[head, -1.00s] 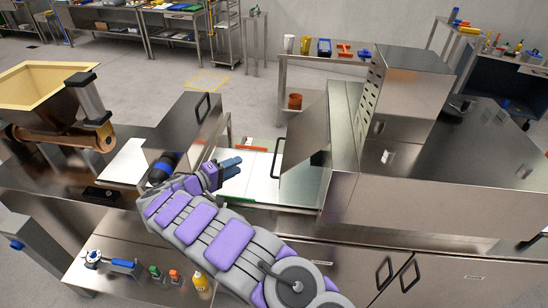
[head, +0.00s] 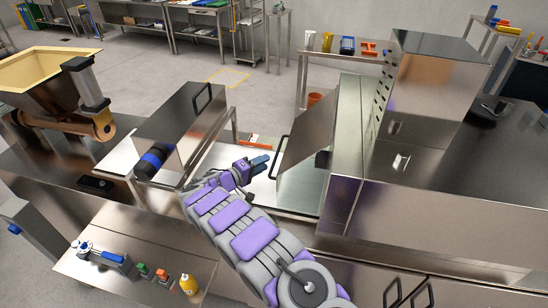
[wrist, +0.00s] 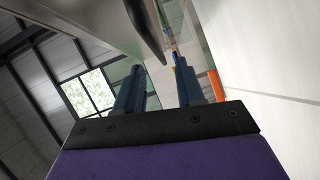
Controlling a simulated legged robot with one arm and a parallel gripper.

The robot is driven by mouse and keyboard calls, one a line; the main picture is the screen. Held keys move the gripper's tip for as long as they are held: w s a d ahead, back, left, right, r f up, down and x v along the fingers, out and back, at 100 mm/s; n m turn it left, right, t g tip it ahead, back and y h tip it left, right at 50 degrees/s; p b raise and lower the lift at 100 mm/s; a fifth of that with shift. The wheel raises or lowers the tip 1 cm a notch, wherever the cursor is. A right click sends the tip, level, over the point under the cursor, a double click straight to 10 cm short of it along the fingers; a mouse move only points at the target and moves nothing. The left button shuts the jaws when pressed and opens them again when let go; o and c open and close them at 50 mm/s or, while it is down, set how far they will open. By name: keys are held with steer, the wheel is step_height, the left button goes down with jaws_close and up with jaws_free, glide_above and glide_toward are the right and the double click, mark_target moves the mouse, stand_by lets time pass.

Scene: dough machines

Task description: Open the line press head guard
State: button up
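A slanted metal guard panel (head: 306,135) stands on the left face of the large steel machine, with a black bar handle (head: 278,157) on its left edge. My gripper (head: 260,164) is just left of this handle, above the pale bed. In the wrist view my gripper (wrist: 158,82) has its two blue fingers apart, with nothing held between them. A dark bar (wrist: 146,28), seemingly the handle, shows just beyond the fingertips; contact cannot be told. A second metal hood (head: 180,118) with a black top handle (head: 202,98) stands to the left. No label shows which is the press head guard.
A blue-and-black roller-like part (head: 153,160) sticks out below the left hood, close to my arm. A low front shelf (head: 125,272) holds small bottles and a tool. A yellow hopper (head: 40,75) stands at far left.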

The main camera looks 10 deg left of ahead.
mark_target(274, 161)
steer(key=d, duration=0.1)
steer(key=w+d, duration=0.1)
steer(key=d, duration=0.1)
steer(key=w+d, duration=0.1)
steer(key=shift+w+d+r, duration=0.1)
steer(key=shift+d, duration=0.05)
steer(key=w, duration=0.1)
steer(key=w+d, duration=0.1)
steer(key=w, duration=0.2)
steer(key=shift+d+f+b, duration=0.35)
steer(key=shift+d+f, duration=0.15)
steer(key=shift+d, duration=0.05)
steer(key=shift+c, duration=0.7)
steer(key=shift+a+f, duration=0.2)
steer(key=shift+a, duration=0.7)
steer(key=c, duration=0.4)
jaws_close()
steer(key=shift+d, duration=0.2)
